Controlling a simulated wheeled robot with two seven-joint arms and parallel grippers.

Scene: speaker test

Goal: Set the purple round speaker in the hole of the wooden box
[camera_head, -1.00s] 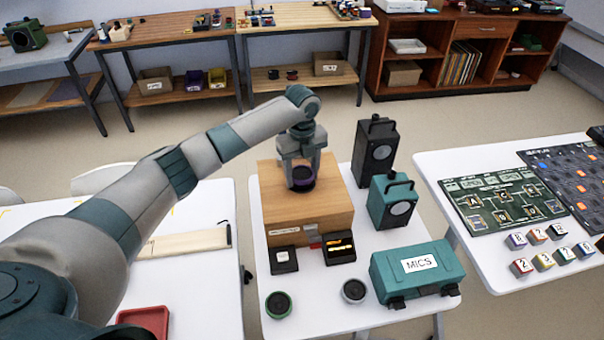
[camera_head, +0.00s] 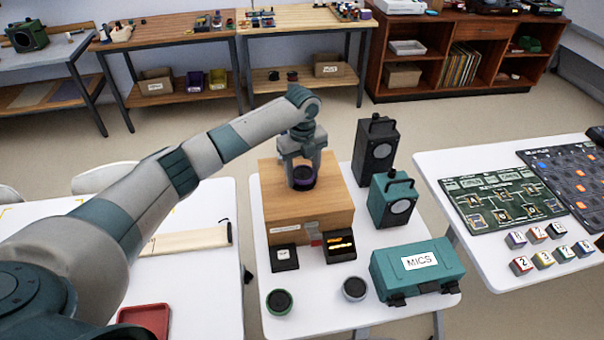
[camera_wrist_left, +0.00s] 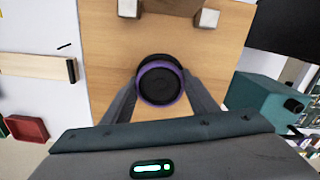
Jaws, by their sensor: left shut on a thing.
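The purple round speaker (camera_head: 303,178) has a black face and a purple rim. My left gripper (camera_head: 303,172) is shut on it, with a finger on either side, over the top of the wooden box (camera_head: 330,205). In the left wrist view the speaker (camera_wrist_left: 159,84) sits between the two fingers against the box's bare wooden top (camera_wrist_left: 225,62). The hole is not clearly visible, and I cannot tell whether the speaker touches the box. My right gripper is not in view.
Right of the box stand a black speaker (camera_head: 375,150) and a teal speaker (camera_head: 393,200). A teal MICS case (camera_head: 418,270) lies in front of them. Two more round speakers, green-rimmed (camera_head: 279,302) and grey-rimmed (camera_head: 354,289), lie near the table's front.

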